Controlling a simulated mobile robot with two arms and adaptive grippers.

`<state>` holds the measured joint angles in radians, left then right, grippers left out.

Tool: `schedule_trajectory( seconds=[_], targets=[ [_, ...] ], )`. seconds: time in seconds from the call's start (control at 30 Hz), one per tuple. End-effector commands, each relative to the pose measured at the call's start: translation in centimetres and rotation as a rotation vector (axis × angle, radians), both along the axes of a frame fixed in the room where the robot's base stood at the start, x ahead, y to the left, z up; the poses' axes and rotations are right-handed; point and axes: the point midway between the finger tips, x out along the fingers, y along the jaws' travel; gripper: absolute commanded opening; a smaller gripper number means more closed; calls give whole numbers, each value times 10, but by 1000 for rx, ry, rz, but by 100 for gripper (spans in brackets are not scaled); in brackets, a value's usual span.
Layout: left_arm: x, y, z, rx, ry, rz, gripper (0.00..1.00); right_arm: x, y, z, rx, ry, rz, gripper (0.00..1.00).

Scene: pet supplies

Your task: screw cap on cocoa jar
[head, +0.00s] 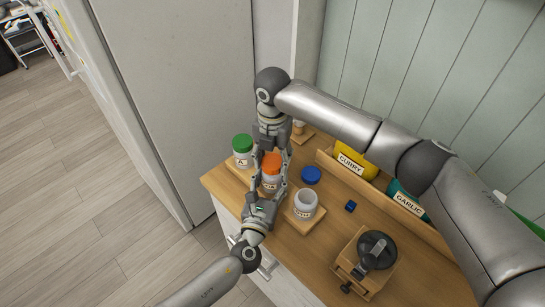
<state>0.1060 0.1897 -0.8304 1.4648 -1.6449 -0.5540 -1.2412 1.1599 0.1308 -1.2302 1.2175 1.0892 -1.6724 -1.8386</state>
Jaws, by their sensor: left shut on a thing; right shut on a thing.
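A glass jar (270,184) with a small label stands near the counter's left end, with an orange cap (271,162) on its top. I cannot read the label or tell if the cap is threaded tight. My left gripper (267,190), from the front, is shut on the jar's body. My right gripper (271,158), from behind and above, is shut on the orange cap. The fingers hide parts of the jar and cap.
A green-capped jar (242,151) stands left, close to the grippers. An open jar (305,204) stands right on a wooden base, a blue cap (311,175) behind it.

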Motion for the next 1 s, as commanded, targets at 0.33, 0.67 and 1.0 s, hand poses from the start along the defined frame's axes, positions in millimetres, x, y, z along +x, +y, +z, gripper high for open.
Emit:
schedule_trajectory(
  seconds=[0.33,0.67,1.0],
  targets=[
    [-1,0,-1,1,2,-1,8,0,0,-8,0,1,0,37],
    [-1,0,-1,1,2,0,0,0,0,-10,0,0,-77,37],
    [-1,0,-1,2,3,0,0,0,1,-10,2,2,-634,37]
  ],
)
